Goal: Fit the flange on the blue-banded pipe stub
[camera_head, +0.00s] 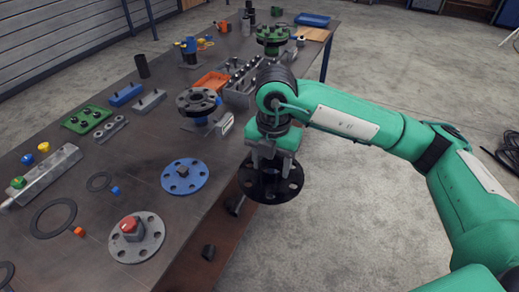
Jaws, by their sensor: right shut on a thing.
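My right gripper (267,160) is shut on a black flange (290,189), a round disc with several bolt holes. The flange hangs roughly level beside the table's right edge, over the floor. The gripper hides part of its middle. A dark grey flanged piece (197,101) with blue showing at and under its rim stands on the table, left of my gripper. An upright blue part (188,47) with yellow bits stands farther back. I cannot tell for sure which of these is the blue-banded pipe stub. My left gripper is not in view.
A blue flange (170,178) and a grey flange with a red centre (150,235) lie on the near table (185,215). Black rings (53,203), an orange tray (211,82), a bolt rack (241,80) and a green flanged piece (273,36) also stand there.

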